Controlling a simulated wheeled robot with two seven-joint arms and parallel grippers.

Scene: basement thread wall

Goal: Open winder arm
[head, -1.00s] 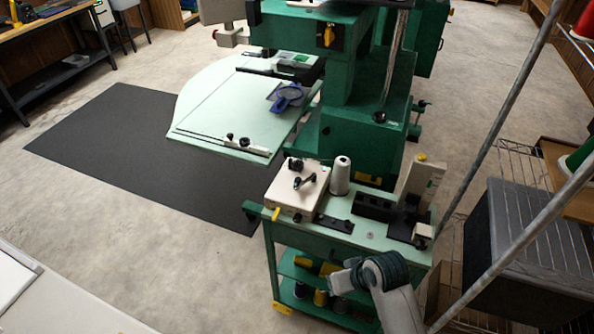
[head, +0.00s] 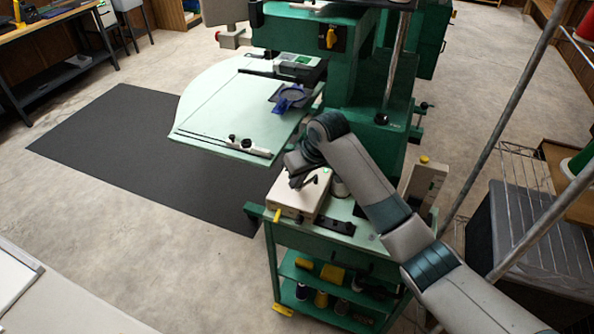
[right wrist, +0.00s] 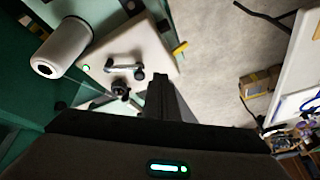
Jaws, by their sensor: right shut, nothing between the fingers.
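The winder is a cream box (head: 290,197) on top of the green cart, with a yellow knob at its front left corner. The winder arm, a small dark lever on top, is mostly hidden by my right arm in the head view. In the right wrist view the winder arm (right wrist: 124,68) shows whole, a grey and black crank on the cream box (right wrist: 150,43). My right gripper (head: 296,180) is over the winder from above. Its fingers (right wrist: 160,84) are shut and empty, beside the winder arm and apart from it as far as I can tell. My left gripper is out of view.
A white thread cone (right wrist: 62,46) stands beside the winder. The large green machine (head: 362,130) rises behind the cart (head: 335,243). Metal poles and a grey bin (head: 530,235) are at the right. Open floor and a dark mat (head: 130,140) lie at the left.

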